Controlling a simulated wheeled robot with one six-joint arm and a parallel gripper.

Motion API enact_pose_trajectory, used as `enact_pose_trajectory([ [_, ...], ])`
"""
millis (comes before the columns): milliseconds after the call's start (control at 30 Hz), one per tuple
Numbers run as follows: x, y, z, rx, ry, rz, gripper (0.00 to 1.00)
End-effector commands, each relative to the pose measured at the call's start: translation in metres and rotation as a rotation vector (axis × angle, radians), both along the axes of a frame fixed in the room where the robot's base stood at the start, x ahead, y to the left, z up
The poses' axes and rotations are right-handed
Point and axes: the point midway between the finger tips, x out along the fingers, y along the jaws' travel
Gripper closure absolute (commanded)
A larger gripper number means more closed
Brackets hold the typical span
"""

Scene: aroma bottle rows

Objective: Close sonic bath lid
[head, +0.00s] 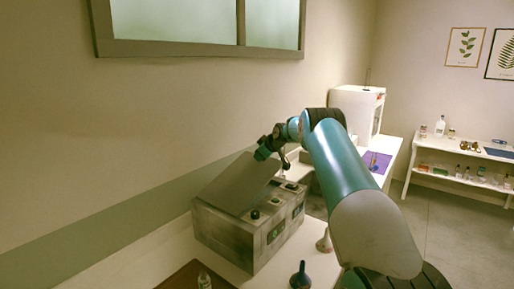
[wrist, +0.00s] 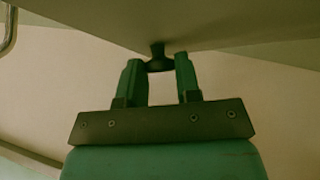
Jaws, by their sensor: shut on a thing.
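The sonic bath (head: 250,225) is a worn grey box with knobs and a green panel on its front, standing on the white counter. Its flat grey lid (head: 238,184) is raised and tilted, partly open. My gripper (head: 268,148) is at the lid's upper edge. In the wrist view the lid (wrist: 240,20) fills the top, and a dark knob (wrist: 159,56) projects from it. My gripper's green fingers (wrist: 160,70) are shut on this knob. The inside of the bath is hidden.
A white box-like machine (head: 352,110) stands farther back on the counter. A wall runs close behind the bath.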

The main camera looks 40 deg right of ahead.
Motion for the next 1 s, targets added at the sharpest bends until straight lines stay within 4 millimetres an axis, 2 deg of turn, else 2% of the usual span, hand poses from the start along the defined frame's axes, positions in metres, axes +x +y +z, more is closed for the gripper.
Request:
enact_pose_trajectory([
  [33,-0.001,-0.006,-0.001,0.008,-0.003,-0.008,1.0],
  [233,0.0,-0.008,-0.01,0.045,0.002,-0.006,1.0],
  [667,0.001,-0.007,-0.012,0.053,0.002,-0.003,1.0],
  [700,0.001,-0.007,-0.012,0.053,0.002,-0.003,0.62],
  [767,0.001,-0.007,-0.012,0.053,0.002,-0.002,0.48],
  [800,0.001,-0.007,-0.012,0.053,0.003,-0.002,0.44],
  [1000,0.0,-0.006,-0.013,0.055,0.005,-0.001,0.44],
])
